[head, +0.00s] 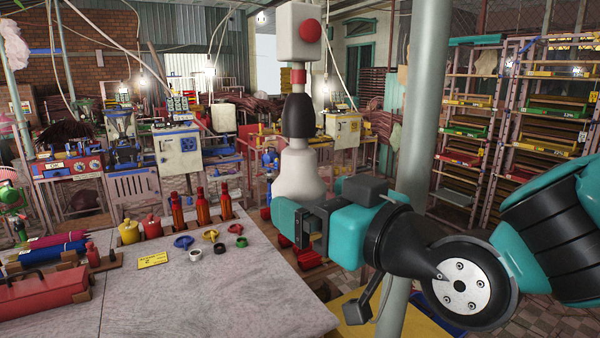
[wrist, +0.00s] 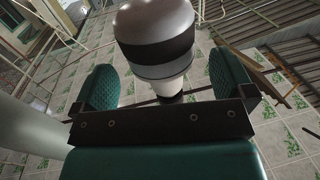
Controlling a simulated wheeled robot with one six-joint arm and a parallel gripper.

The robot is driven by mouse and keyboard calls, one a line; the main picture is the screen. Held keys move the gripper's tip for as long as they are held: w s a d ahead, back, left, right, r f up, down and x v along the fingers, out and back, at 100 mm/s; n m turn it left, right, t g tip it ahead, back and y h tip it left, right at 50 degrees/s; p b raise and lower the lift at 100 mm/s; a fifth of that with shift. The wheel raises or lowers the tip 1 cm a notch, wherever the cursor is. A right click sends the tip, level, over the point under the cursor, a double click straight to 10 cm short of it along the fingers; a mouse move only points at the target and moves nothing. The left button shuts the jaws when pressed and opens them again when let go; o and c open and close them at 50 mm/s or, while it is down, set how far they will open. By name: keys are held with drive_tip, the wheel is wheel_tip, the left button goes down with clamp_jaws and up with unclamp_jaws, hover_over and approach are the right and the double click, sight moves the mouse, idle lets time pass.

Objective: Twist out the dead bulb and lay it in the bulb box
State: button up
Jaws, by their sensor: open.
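A white bulb (head: 299,172) hangs neck-up from a black socket (head: 298,115) under a white box with a red button (head: 310,31). My gripper (head: 296,218) is at the bulb's lower end, its teal body to the right. In the wrist view my open gripper (wrist: 163,78) has one teal finger pad on each side of the bulb (wrist: 160,68), with visible gaps. The bulb box is not clearly identifiable in either view.
A grey table (head: 215,285) at left holds a red toolbox (head: 40,295), red bottles (head: 202,207), small rings and a yellow card (head: 152,260). A grey pole (head: 425,110) stands behind my arm. Shelves (head: 555,115) stand at right. A yellow surface (head: 385,315) shows low beside the table.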

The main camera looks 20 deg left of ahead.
sight(300, 194)
drive_tip(key=shift+p+x, duration=0.65)
drive_tip(key=shift+x, duration=1.3)
drive_tip(key=c, duration=0.9)
drive_tip(key=o, duration=0.3)
drive_tip(key=shift+c, duration=1.2)
drive_tip(key=shift+m+t+h+p, duration=0.45)
drive_tip(key=shift+t+p, duration=0.25)
drive_tip(key=shift+p, duration=0.9)
drive_tip(key=shift+a+f+m, duration=0.1)
drive_tip(key=shift+f+m, duration=0.05)
drive_tip(key=shift+m, duration=0.1)
drive_tip(key=shift+m+t+h, duration=0.3)
drive_tip(key=shift+t+h, duration=0.15)
drive_tip(key=shift+t, duration=0.15)
